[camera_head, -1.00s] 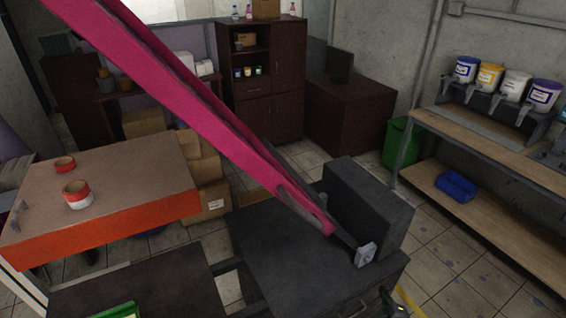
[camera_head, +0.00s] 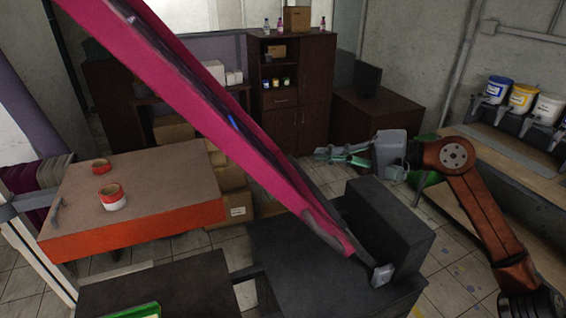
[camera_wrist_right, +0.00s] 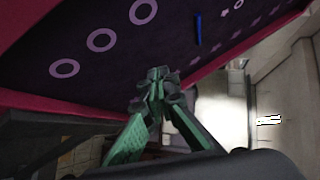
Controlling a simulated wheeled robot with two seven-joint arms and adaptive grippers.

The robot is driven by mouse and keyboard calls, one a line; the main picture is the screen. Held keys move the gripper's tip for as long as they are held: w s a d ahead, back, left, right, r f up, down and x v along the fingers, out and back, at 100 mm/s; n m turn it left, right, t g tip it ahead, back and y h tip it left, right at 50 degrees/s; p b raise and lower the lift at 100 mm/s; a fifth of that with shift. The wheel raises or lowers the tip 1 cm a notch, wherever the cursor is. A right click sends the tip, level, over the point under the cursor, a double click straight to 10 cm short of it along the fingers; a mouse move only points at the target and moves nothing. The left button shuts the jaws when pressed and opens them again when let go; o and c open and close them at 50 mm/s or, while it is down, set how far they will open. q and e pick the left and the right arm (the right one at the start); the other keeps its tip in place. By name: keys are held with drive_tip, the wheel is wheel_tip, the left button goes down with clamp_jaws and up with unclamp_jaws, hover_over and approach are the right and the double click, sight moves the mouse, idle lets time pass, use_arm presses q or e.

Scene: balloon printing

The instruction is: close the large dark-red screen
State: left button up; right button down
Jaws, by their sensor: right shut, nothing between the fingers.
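The large dark-red screen (camera_head: 205,95) stands raised and tilted, running from the upper left down to its hinge on the dark machine (camera_head: 290,255). In the right wrist view its dark inner face (camera_wrist_right: 110,60) with pale rings shows within the red frame. My right gripper (camera_head: 322,153) is to the right of the screen, with its green fingers pointing left toward it. In the wrist view the fingers (camera_wrist_right: 157,80) are together and empty in front of the inner face; I cannot tell whether they touch it. My left gripper is not in view.
An orange-sided table (camera_head: 135,225) with red tape rolls (camera_head: 112,197) stands at the left. A dark cabinet (camera_head: 290,90) stands behind. A shelf with paint buckets (camera_head: 523,97) is at the right, behind my right arm.

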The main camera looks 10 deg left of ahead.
drive_tip(key=a+f+n+p, duration=0.1)
drive_tip(key=a, duration=0.2)
drive_tip(key=a+f+n+h+p, duration=0.1)
drive_tip(key=a, duration=0.2)
drive_tip(key=a+f+h+p, duration=0.1)
drive_tip(key=a, duration=0.2)
drive_tip(key=shift+w+a+f+n, duration=0.15)
drive_tip(key=shift+w+f+n, duration=0.15)
drive_tip(key=shift+n, duration=0.1)
drive_tip(key=shift+s+a+f+p, duration=0.3)
drive_tip(key=shift+f+p, duration=0.05)
drive_tip(key=shift+p, duration=0.05)
drive_tip(key=shift+a+f, duration=0.1)
drive_tip(key=shift+f, duration=0.05)
